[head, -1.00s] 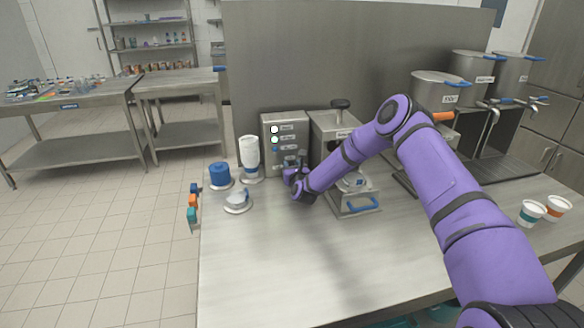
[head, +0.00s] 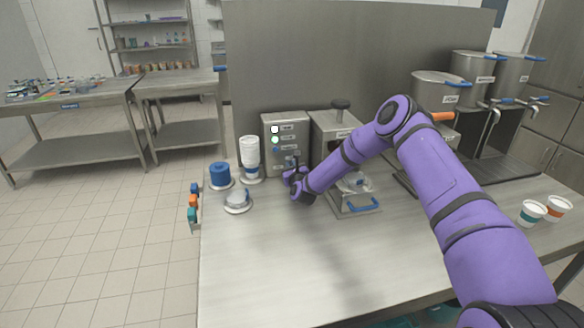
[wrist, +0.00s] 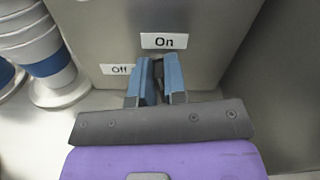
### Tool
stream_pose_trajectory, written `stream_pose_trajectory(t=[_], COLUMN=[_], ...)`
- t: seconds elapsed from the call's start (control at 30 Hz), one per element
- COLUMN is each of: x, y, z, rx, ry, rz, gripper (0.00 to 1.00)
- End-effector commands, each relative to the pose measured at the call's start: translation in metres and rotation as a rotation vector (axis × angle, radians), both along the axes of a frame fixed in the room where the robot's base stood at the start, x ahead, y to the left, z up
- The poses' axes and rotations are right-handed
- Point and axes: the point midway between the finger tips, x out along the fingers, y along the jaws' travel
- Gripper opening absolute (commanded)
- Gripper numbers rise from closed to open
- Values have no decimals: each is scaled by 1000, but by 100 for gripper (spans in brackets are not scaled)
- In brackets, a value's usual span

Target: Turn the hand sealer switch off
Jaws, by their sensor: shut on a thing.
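The hand sealer is a grey metal box (head: 270,131) at the back of the table, with small lights and labels on its front. In the wrist view its front plate (wrist: 215,20) carries an "On" label (wrist: 164,41) above and an "Off" label (wrist: 117,69) to the lower left. A dark switch lever (wrist: 158,72) stands just under the "On" label. My gripper (wrist: 159,80) has its blue fingers on either side of the lever and is shut on it. In the head view my gripper (head: 289,176) is low at the box front and hides the switch.
A stack of white cups (head: 249,152) stands close left of the box. A machine with a blue-handled drawer (head: 360,207) is close on the right. The front of the table is clear.

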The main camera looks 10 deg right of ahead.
Motion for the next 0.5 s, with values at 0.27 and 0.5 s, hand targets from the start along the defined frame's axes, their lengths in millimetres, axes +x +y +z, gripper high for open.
stream_pose_trajectory(t=[0.27,0.5], x=[0,0], y=[5,8], z=[-2,-4], rx=[-254,-460], ry=[1,2], rz=[1,0], gripper=[0,0])
